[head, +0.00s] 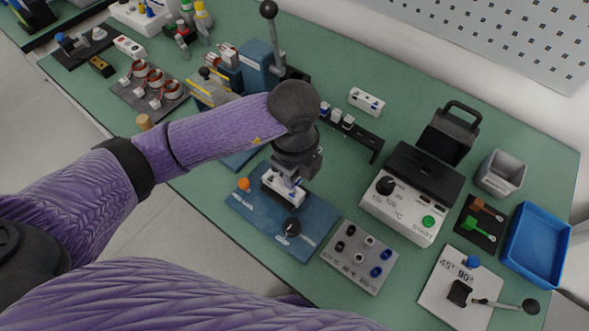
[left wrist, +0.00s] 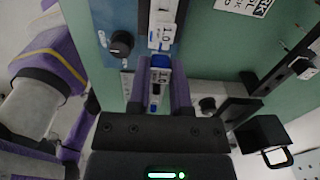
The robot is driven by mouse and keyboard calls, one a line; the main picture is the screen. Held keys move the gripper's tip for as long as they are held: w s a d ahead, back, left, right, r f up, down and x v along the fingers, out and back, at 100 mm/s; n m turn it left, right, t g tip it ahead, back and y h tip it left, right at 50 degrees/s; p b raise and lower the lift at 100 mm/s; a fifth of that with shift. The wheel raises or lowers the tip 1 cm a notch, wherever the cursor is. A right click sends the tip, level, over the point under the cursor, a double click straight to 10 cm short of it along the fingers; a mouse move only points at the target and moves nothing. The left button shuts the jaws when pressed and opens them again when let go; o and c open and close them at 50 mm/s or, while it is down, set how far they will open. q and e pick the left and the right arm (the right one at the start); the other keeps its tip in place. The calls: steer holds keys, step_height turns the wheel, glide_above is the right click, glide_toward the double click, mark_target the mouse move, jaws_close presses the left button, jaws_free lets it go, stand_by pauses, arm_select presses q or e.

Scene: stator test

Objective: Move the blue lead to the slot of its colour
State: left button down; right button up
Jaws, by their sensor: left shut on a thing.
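My left gripper (head: 291,181) is low over the blue board (head: 243,209). In the left wrist view (left wrist: 160,70) its fingers are closed on a small white piece with blue and black parts (left wrist: 155,88). I cannot tell for sure that this is the blue lead. A white labelled block (left wrist: 162,28) stands just past the fingertips, and its contact with the held piece is unclear. The grey plate (head: 336,263) to the right of the board carries black, white and blue round fittings, the blue ones (head: 376,271) on its right side. My right gripper is not in view.
An orange knob (head: 243,184) and a black knob (head: 291,227) flank the gripper on the board. A white tester (head: 408,215), a grey bin (head: 500,173) and a blue tray (head: 511,246) stand to the right. A black rack (head: 367,138) lies behind.

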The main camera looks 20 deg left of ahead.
arm_select(q)
steer(key=shift+f, duration=0.55)
steer(key=shift+f, duration=0.1)
steer(key=shift+f+b, duration=0.5)
steer(key=shift+c, duration=2.3)
jaws_free()
step_height(320, 180, up, 9)
steer(key=p, duration=0.3)
steer(key=shift+r, duration=0.5)
